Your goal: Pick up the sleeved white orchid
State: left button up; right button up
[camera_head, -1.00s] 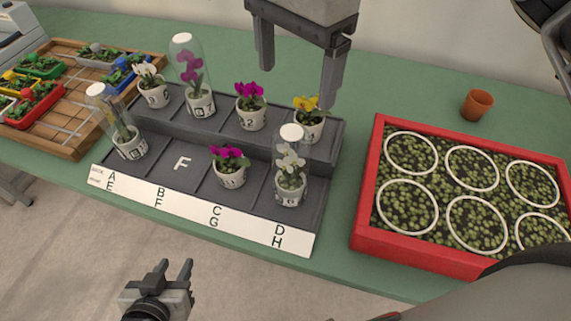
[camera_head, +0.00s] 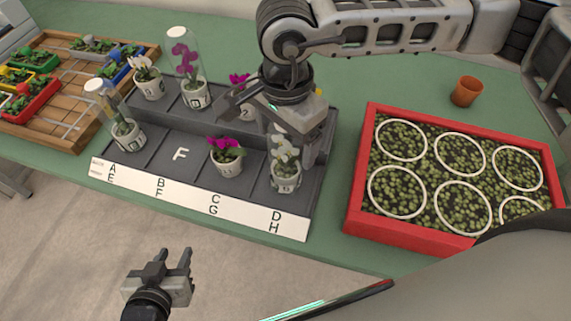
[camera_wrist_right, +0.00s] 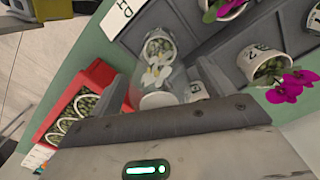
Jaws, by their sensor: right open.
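The sleeved white orchid (camera_head: 285,160) stands upright in a white pot in the front right compartment of the grey stepped rack (camera_head: 148,158), above the H label. My right gripper (camera_head: 278,128) is open at this orchid's top and partly hides its clear sleeve. In the right wrist view, the orchid (camera_wrist_right: 157,72) shows between the two spread fingers of the right gripper (camera_wrist_right: 166,84). Contact cannot be told. My left gripper (camera_head: 172,265) is open and empty, low in front of the table.
A magenta orchid (camera_head: 227,153) stands left of the white one. Other potted orchids stand behind, partly hidden by my right arm; two at left have sleeves (camera_head: 184,55) (camera_head: 112,105). A red-rimmed planter (camera_head: 352,190) is at right. An orange pot (camera_head: 466,92) is behind it.

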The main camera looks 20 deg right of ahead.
jog(key=shift+f, duration=0.55)
jog(key=c, duration=1.5)
jog(key=shift+o, duration=0.2)
jog(key=shift+r, duration=0.1)
